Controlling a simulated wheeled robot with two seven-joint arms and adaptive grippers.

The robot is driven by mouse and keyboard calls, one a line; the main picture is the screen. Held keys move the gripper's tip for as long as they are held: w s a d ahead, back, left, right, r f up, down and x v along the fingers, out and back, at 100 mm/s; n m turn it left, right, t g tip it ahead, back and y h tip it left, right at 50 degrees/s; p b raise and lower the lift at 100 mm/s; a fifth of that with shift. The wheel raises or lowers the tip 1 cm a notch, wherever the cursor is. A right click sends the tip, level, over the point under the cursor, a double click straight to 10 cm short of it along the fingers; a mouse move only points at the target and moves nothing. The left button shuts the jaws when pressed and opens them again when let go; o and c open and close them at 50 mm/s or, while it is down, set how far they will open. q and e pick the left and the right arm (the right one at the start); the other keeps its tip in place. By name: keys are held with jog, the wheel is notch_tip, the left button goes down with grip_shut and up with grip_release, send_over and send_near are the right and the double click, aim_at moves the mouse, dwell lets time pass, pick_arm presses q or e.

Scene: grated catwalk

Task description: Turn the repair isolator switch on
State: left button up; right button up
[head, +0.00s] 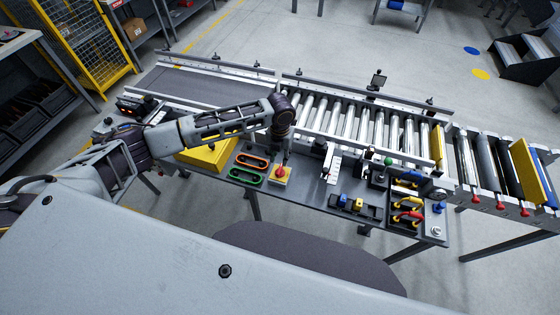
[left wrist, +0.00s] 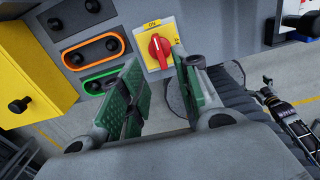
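The isolator switch is a red rotary knob (head: 281,171) on a yellow plate (head: 287,181) on the grey panel. In the left wrist view, the red knob (left wrist: 159,50) has its long axis running roughly up and down, and a small label that seems to read "ON" sits above it on the yellow plate (left wrist: 168,30). My left gripper (head: 285,157) is just behind the knob in the head view. In the left wrist view, its green-padded fingers (left wrist: 160,85) are spread apart with nothing between them. I see no contact with the knob. My right gripper is not in view.
Orange-ringed (head: 252,160) and green-ringed (head: 246,176) button stations sit left of the switch, with a yellow box (head: 206,157) beyond. Right of it are a white lever unit (head: 331,166) and a tray of coloured handles (head: 407,207). A roller conveyor (head: 350,120) runs behind.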

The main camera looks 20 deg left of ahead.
pick_arm(q)
jog(key=shift+r, duration=1.5)
jog(key=shift+d, duration=0.1)
